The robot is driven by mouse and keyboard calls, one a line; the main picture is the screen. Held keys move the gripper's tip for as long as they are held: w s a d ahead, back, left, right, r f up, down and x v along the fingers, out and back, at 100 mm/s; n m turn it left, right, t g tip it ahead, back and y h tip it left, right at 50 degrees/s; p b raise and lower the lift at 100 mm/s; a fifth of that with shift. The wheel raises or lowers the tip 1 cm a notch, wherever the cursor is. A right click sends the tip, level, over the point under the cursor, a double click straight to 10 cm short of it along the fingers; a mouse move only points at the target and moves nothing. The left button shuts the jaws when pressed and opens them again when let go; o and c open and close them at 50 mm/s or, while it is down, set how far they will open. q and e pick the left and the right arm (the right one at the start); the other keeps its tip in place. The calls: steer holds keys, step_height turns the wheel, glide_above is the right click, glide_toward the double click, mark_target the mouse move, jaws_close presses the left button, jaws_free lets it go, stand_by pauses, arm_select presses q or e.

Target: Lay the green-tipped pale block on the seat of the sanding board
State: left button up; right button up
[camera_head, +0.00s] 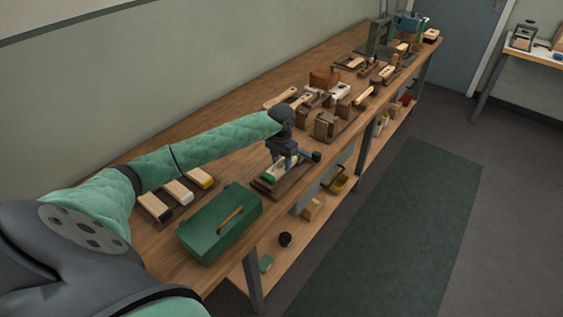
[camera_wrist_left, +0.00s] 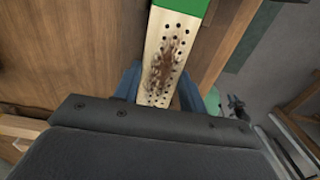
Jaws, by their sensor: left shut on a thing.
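The green-tipped pale block (camera_head: 273,172) is between the blue fingers of my left gripper (camera_head: 284,160), low over a dark brown board (camera_head: 263,188) that looks like the sanding board. In the left wrist view the pale block (camera_wrist_left: 168,45) has rows of dark holes, a brown tuft or stain in its middle and a green end at the top. The left gripper (camera_wrist_left: 158,88) is shut on its sides. I cannot tell whether the block touches the seat, which the gripper and block partly hide. My right gripper is out of view.
A green toolbox (camera_head: 222,222) stands close by at the front left. Behind it a dark tray (camera_head: 154,205) holds black-tipped, plain-looking and yellow-tipped blocks. Wooden fixtures (camera_head: 326,125) and tools crowd the bench further along. A lower shelf (camera_head: 286,256) runs underneath.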

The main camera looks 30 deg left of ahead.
arm_select(q)
steer(key=shift+f, duration=0.2)
steer(key=o, duration=1.6)
steer(key=shift+c, duration=0.2)
steer(key=shift+r, duration=0.1)
steer(key=shift+r+p, duration=1.2)
steer(key=shift+r, duration=2.7)
